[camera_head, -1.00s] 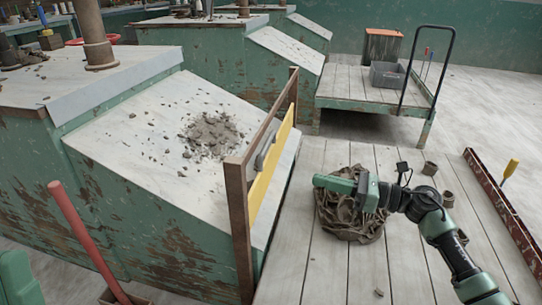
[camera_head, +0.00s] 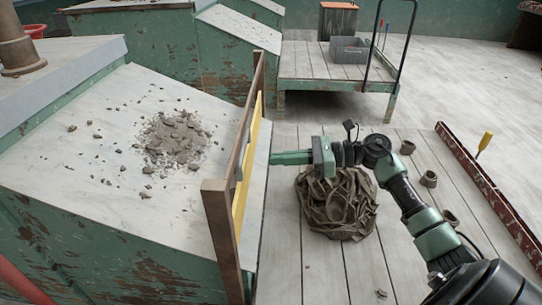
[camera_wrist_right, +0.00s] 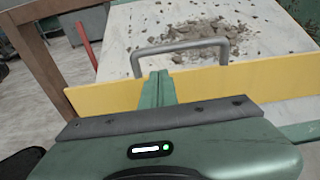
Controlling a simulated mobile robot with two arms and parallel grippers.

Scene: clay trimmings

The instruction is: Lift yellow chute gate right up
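The yellow chute gate (camera_head: 240,205) stands low in a brown wooden frame (camera_head: 222,235) at the lower end of the pale sloping chute. In the right wrist view, the yellow board (camera_wrist_right: 105,95) spans the picture, with a grey bar handle (camera_wrist_right: 182,46) on it. My right gripper (camera_head: 272,158) is at the gate's right side, pointing left at it. In the right wrist view, its two green fingers (camera_wrist_right: 158,74) lie together, empty, with their tips between the handle's legs and below its bar. I cannot tell whether they touch. My left gripper is out of view.
Clay trimmings (camera_head: 174,138) lie on the chute. A crumpled brown sack (camera_head: 337,203) sits on the planks below my right arm. A cart (camera_head: 310,65) with a grey bin (camera_head: 349,50) stands behind. A rusty rail (camera_head: 490,185) runs along the right.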

